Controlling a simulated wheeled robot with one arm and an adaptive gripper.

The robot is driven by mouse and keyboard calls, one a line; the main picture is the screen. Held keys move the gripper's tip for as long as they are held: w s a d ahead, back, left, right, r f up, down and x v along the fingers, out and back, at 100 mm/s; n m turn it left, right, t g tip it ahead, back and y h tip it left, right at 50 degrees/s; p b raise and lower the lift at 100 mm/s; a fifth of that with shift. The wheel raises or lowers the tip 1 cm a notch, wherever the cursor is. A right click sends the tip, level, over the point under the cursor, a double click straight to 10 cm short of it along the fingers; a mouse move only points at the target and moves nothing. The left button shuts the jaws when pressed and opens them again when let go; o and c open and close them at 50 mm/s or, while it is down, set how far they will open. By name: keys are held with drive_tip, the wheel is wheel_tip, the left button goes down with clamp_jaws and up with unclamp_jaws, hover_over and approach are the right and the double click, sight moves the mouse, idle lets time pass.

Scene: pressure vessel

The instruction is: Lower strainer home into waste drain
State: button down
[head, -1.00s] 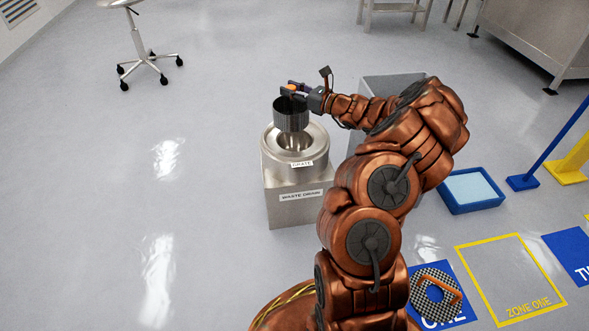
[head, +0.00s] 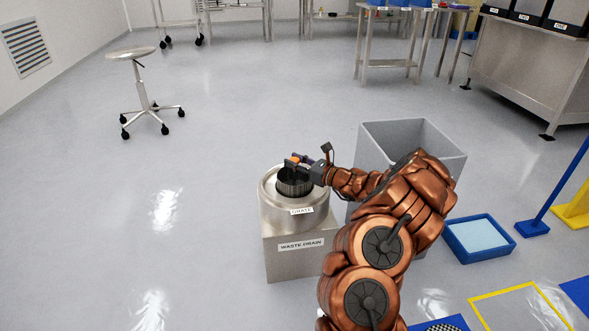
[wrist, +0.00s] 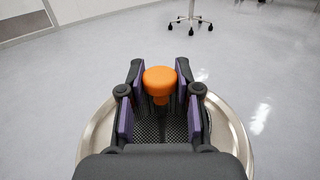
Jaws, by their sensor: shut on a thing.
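The strainer (head: 294,187) is a dark mesh basket with an orange knob. It sits partly down inside the opening of the round metal waste drain (head: 280,215), with its upper wall still showing above the opening. My gripper (head: 299,162) is above the drain, shut on the strainer's orange knob. In the wrist view the orange knob (wrist: 160,80) stands between the purple-padded fingers, with dark mesh below and the drain's metal rim (wrist: 237,130) around it. The strainer's bottom is hidden inside the drain.
A grey open bin (head: 410,135) stands right behind the drain, close to my arm. A blue tray (head: 478,240) lies on the floor to the right. A stool (head: 145,95) stands at the back left. The floor left of the drain is clear.

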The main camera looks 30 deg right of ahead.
drive_tip(key=shift+f, duration=1.1)
drive_tip(key=c, duration=0.8)
unclamp_jaws()
drive_tip(key=shift+r, duration=0.15)
